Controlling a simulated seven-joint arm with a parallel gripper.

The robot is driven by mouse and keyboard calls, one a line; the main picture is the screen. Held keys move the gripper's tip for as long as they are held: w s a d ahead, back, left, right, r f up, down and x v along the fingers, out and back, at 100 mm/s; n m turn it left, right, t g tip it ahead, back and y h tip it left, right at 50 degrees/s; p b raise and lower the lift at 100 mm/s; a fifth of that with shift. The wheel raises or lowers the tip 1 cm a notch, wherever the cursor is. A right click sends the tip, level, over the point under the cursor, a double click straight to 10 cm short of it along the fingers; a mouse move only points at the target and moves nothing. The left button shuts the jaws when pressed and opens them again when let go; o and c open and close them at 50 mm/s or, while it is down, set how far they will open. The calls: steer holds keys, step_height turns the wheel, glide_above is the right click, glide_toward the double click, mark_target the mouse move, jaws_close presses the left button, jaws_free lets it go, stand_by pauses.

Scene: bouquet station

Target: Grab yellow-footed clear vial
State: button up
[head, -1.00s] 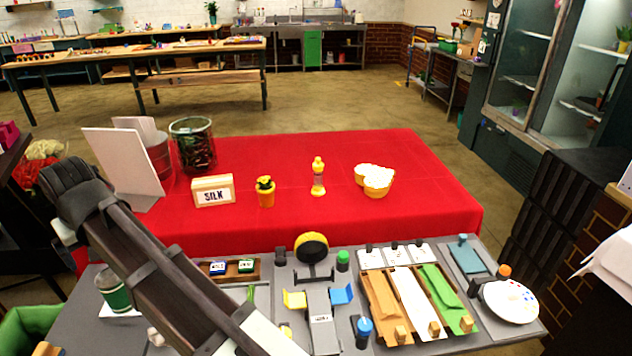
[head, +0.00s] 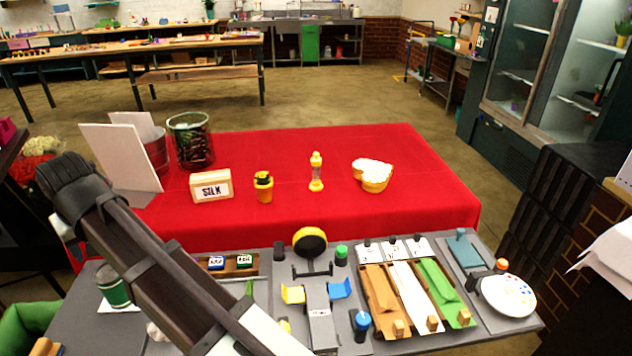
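The clear vial (head: 316,172) with a yellow foot and a yellow top stands upright on the red-covered table (head: 420,205), a little right of its middle. It is in plain view and nothing touches it. My arm reaches in from the bottom and up to the left, well apart from the vial. My gripper's fingers do not show in the head view, so their state cannot be seen.
Left of the vial stand a small yellow pot (head: 263,187) and a SILK block (head: 211,186). Right of it is a yellow bowl with white contents (head: 373,175). A glass container (head: 191,140) stands behind left. A grey workbench (head: 440,345) full of tools lies in front.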

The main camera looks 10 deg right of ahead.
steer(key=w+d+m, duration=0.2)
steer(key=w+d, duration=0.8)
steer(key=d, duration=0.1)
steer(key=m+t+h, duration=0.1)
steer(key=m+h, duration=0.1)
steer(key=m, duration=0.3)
glide_toward(316, 161)
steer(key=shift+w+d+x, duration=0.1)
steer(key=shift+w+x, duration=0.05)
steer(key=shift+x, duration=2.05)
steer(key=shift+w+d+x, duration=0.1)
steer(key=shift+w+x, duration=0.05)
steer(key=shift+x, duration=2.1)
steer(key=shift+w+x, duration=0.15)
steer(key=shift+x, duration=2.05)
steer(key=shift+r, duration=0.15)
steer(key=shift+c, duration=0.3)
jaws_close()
